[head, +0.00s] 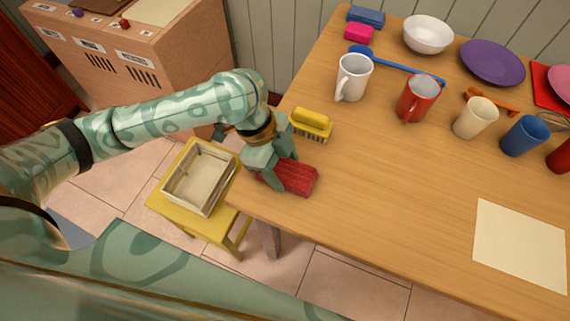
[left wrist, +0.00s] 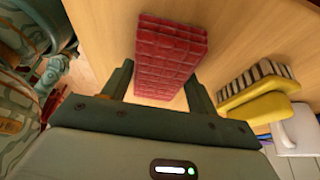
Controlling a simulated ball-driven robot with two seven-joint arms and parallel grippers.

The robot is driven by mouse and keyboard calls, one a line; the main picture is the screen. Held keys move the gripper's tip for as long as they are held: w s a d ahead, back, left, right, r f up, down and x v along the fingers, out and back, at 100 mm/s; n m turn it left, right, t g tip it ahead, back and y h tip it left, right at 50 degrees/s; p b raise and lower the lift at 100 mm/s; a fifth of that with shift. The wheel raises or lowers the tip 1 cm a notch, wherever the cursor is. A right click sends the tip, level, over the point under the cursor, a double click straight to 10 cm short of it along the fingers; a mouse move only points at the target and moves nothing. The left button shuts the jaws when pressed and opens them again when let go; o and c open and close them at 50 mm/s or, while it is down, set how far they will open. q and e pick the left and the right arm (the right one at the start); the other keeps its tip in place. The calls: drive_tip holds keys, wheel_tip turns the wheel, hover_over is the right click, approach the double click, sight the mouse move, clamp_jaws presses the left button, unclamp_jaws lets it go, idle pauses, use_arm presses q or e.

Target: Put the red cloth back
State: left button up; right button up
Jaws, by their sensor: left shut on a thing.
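The red cloth (head: 298,179) is a folded, quilted-looking block at the left edge of the wooden table, near its front corner. My left gripper (head: 275,174) reaches in from the left and is shut on it. In the left wrist view the cloth (left wrist: 170,55) extends out from between the two fingers (left wrist: 160,82). I cannot tell whether the cloth touches the tabletop. My right gripper is not in view.
A yellow brush (head: 311,122) lies just behind the cloth. A shallow open box (head: 172,200) sits on a yellow stool (head: 226,222) left of the table. Mugs, including a white one (head: 353,78), stand farther back. A paper sheet (head: 520,243) lies front right; the front middle table is clear.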

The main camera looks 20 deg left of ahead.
use_arm(q)
drive_tip(key=shift+s+r, duration=0.1)
drive_tip(key=shift+r, duration=0.05)
drive_tip(key=o, duration=0.9)
drive_tip(key=shift+o, duration=0.2)
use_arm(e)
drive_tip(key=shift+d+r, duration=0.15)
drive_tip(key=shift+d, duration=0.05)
use_arm(q)
drive_tip(key=p+v, duration=0.6)
drive_tip(key=v, duration=0.6)
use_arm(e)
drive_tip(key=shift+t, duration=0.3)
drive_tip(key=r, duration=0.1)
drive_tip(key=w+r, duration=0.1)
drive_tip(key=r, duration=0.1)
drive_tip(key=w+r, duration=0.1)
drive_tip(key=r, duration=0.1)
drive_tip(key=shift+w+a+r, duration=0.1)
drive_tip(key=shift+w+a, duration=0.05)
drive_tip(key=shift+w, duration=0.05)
